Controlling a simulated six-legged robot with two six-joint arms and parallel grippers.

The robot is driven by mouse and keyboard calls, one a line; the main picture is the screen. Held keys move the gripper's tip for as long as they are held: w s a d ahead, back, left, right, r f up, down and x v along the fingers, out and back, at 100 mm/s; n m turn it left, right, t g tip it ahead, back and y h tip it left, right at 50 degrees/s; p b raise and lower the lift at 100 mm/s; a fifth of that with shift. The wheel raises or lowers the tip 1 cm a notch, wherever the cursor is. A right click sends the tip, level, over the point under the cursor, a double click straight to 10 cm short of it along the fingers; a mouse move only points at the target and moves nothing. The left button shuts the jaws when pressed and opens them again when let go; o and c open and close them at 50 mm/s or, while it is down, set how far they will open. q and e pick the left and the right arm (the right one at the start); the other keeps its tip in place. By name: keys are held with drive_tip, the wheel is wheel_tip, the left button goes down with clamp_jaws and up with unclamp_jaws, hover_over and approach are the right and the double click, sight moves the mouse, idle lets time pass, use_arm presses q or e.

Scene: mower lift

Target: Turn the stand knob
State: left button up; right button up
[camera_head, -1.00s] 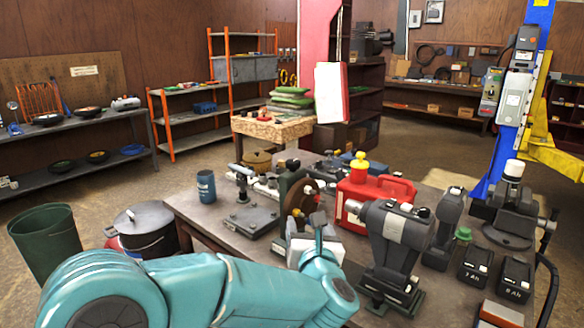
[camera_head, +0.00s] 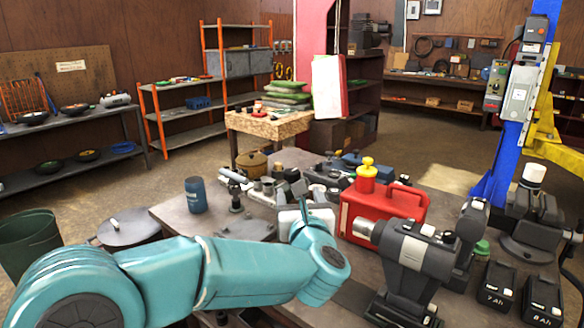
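A metal stand (camera_head: 236,198) with a short upright post and a flat base stands on the workbench (camera_head: 172,215), left of the middle. Dark knob-like parts show near its top, but I cannot tell which one is the stand knob. My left arm reaches across the front from the left and hides part of the base. The end of my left gripper (camera_head: 300,218) shows as a pale block and a thin teal piece, right of the stand; its fingers cannot be made out. My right gripper is not in view.
A red canister (camera_head: 384,216) with a yellow cap stands right of my wrist. A dark power tool (camera_head: 412,258) and battery packs (camera_head: 497,284) fill the bench's right side. A blue can (camera_head: 196,195) stands at the left. A lidded pot (camera_head: 128,228) is beside the bench.

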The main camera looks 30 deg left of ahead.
sight(293, 174)
use_arm(q)
drive_tip(key=p+x, duration=0.4)
drive_tip(key=x, duration=0.7)
drive_tip(key=shift+w+a+r, duration=0.1)
drive_tip(key=shift+w+a, duration=0.05)
drive_tip(key=shift+a, duration=0.15)
drive_tip(key=shift+w+a, duration=0.25)
drive_tip(key=shift+a, duration=0.15)
drive_tip(key=shift+d, duration=0.15)
drive_tip(key=c, duration=0.9)
drive_tip(key=shift+c, duration=0.2)
